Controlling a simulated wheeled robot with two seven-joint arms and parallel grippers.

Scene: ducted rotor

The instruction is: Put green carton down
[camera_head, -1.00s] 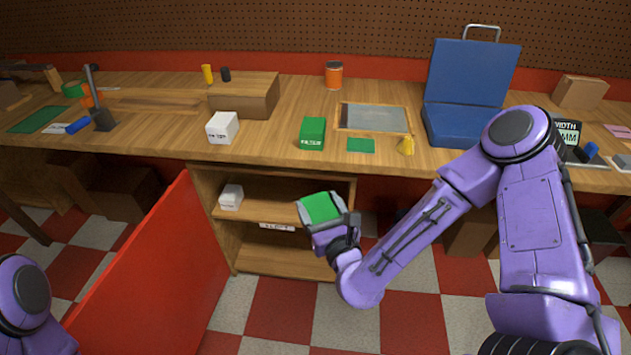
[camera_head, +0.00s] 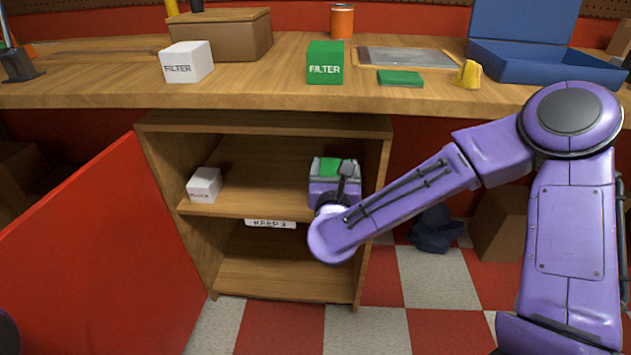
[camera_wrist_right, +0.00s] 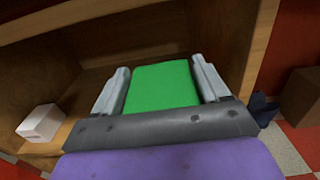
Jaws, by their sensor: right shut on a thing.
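The green carton (camera_head: 330,166) is between the fingers of my right gripper (camera_head: 334,168), at the right side of the cabinet's upper compartment. In the right wrist view the green carton (camera_wrist_right: 162,87) sits between the two grey fingers of the gripper (camera_wrist_right: 160,88). My gripper hides most of the carton in the head view, and I cannot tell whether its underside touches the shelf (camera_head: 260,196). A second green carton marked FILTER (camera_head: 325,64) stands on the bench top. My left gripper is not in view.
A small white carton (camera_head: 204,185) stands at the left of the same shelf; it also shows in the right wrist view (camera_wrist_right: 40,122). The cabinet's right wall (camera_head: 378,190) is close beside my gripper. A red panel (camera_head: 90,240) stands at left. The shelf's middle is clear.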

